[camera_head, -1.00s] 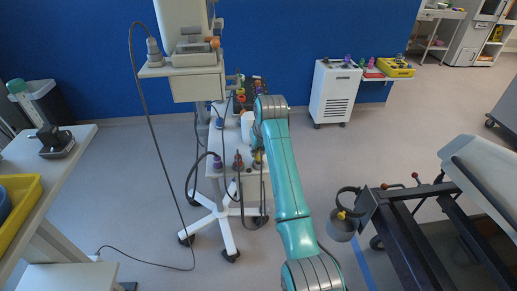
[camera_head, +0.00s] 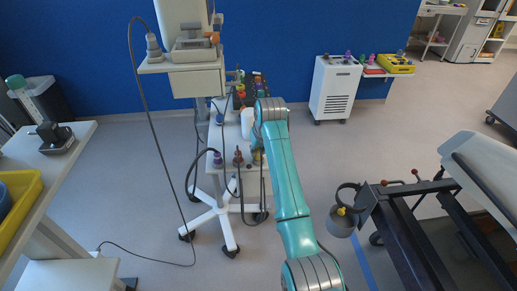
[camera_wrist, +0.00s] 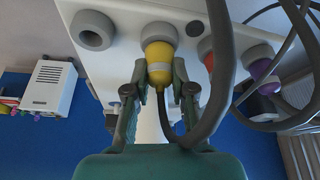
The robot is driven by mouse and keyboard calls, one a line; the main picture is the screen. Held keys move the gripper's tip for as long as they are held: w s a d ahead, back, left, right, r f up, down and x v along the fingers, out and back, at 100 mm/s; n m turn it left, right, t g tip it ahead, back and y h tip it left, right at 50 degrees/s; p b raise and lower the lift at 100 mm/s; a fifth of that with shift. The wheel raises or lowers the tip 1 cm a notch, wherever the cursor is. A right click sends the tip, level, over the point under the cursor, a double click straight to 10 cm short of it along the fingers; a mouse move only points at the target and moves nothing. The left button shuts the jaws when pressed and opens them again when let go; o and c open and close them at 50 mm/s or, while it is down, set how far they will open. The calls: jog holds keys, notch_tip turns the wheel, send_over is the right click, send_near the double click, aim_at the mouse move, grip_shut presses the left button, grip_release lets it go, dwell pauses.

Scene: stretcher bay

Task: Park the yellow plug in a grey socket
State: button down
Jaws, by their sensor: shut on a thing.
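The yellow plug (camera_wrist: 158,58), with a pale band and a dark cable, is between the fingers of my gripper (camera_wrist: 158,80) in the wrist view. My gripper is shut on it. The plug's far end meets a grey socket ring (camera_wrist: 163,30) on a white panel; I cannot tell how deep it sits. Another grey socket (camera_wrist: 92,30), empty, is to its left. An orange-red plug (camera_wrist: 208,58) and a purple plug (camera_wrist: 263,68) are at sockets to the right. In the head view my arm largely hides the gripper at the cart (camera_head: 228,178).
A thick dark cable (camera_wrist: 220,70) loops close to my gripper's right side. A white cabinet (camera_head: 336,88) stands by the blue wall. A grey lamp-like cup (camera_head: 341,222) and a dark-framed stretcher (camera_head: 415,235) are at right. Open floor lies between cart and cabinet.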

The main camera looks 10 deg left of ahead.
jog(key=c, duration=0.9)
grip_release()
